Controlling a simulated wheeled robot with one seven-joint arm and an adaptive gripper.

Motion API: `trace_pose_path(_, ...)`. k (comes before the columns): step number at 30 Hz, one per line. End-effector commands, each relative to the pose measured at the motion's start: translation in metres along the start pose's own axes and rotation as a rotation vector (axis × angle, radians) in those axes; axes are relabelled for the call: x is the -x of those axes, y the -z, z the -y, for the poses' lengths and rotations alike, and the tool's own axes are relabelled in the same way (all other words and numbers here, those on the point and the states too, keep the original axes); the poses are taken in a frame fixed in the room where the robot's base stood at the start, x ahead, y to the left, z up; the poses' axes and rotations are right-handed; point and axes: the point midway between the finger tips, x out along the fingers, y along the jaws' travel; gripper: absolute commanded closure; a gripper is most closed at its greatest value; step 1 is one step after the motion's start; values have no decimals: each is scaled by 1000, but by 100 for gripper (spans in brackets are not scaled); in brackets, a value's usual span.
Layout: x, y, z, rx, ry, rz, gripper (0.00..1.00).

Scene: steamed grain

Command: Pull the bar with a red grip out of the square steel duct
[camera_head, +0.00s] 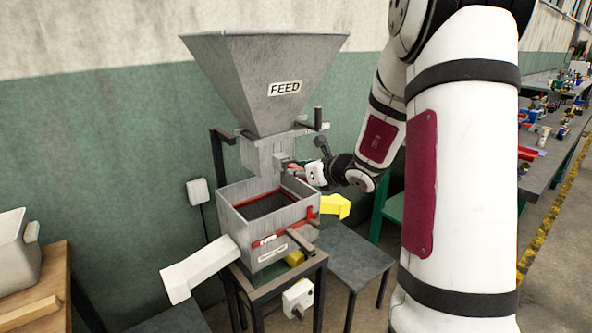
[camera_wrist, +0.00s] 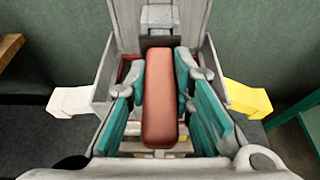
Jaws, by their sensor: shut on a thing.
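The square steel duct (camera_head: 262,156) hangs under the grey FEED hopper, above an open box. The red grip (camera_wrist: 160,105) of the bar lies lengthwise between the teal-padded fingers of my gripper (camera_wrist: 160,75) in the wrist view. My gripper is shut on this grip. The grip's far end meets a grey metal part (camera_wrist: 159,28) at the duct. In the head view my gripper (camera_head: 308,172) is at the duct's right side, and the grip is mostly hidden by it. How far the bar sits in the duct cannot be told.
The open box (camera_head: 240,200) with dark contents stands below the duct on a metal stand. A white chute (camera_head: 200,268) sticks out left and a yellow one (camera_head: 336,206) right. The grey FEED hopper (camera_head: 265,80) is above. A dark table (camera_head: 350,255) stands at the right.

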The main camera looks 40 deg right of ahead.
Motion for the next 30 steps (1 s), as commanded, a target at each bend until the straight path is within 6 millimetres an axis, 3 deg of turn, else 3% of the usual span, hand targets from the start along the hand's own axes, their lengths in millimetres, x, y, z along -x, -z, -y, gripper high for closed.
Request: trace_pose_path(30,60,23,1,0,2,3,100)
